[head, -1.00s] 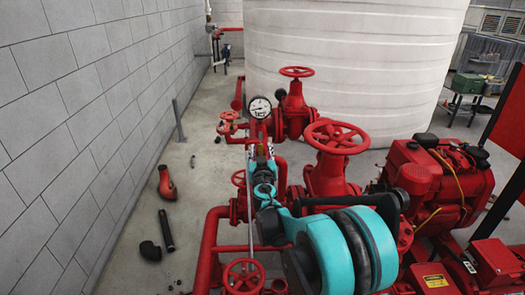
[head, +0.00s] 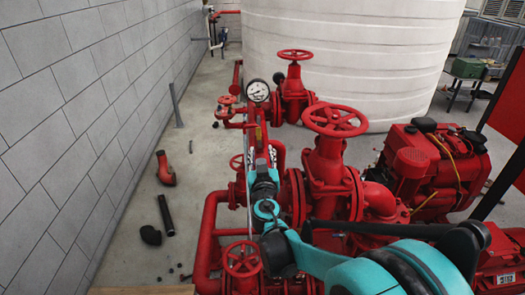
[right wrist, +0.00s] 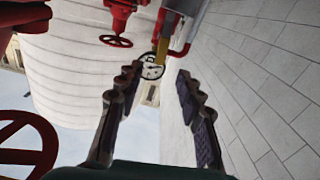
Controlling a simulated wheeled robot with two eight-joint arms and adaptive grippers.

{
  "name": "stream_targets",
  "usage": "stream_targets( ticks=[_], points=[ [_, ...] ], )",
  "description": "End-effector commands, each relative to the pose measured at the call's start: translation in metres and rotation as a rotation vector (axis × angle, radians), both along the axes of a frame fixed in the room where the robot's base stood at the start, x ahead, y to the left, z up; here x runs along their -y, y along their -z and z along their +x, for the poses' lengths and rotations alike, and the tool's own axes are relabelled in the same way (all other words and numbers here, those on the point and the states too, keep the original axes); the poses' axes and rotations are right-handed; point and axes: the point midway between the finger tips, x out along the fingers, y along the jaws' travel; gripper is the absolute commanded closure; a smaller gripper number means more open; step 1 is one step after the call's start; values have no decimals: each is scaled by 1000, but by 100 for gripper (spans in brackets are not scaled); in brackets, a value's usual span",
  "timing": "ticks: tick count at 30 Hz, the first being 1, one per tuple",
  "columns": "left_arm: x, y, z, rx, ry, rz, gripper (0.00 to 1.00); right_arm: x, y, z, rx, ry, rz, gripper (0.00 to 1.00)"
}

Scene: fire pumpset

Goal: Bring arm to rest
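My right arm, teal and black, comes in from the lower right of the head view. Its gripper (head: 262,158) points away from me over the red pipework, below the round white pressure gauge (head: 258,91). The right wrist view shows its two dark fingers (right wrist: 158,73) spread apart with nothing held between them. The gauge (right wrist: 152,68) appears beyond and between the fingertips, apart from them. My left gripper is in neither view.
Red valves with handwheels (head: 334,120) and a red engine (head: 430,165) stand close on the right. A grey block wall (head: 80,110) runs along the left. Loose pipe pieces (head: 166,214) lie on the floor. A large white tank (head: 340,60) stands behind.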

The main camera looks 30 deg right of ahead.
Motion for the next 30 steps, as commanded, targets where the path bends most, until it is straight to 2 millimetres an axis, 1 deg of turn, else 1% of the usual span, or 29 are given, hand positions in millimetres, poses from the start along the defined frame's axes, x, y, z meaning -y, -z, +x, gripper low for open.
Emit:
stream_targets(
  ticks=[12,14,16,18,20,23,24,26,27,29,30],
  points=[
    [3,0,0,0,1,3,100,0,0,0,-1,1,0,63],
    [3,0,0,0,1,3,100,-1,0,-3,-6,7,4,63],
    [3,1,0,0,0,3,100,-2,-1,-11,-23,23,16,63],
    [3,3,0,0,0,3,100,-6,2,-26,-64,51,40,63],
    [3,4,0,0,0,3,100,-12,10,-43,-123,72,69,63],
    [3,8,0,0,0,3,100,-31,35,-78,-276,80,132,63],
    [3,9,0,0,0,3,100,-42,49,-93,-347,68,159,63],
    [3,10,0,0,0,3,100,-63,70,-116,-460,28,198,63],
    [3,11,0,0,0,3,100,-79,85,-131,-535,-13,221,63],
    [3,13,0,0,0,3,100,-106,105,-154,-642,-89,253,63],
    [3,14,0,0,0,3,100,-123,116,-168,-705,-144,270,63]
  ],
)
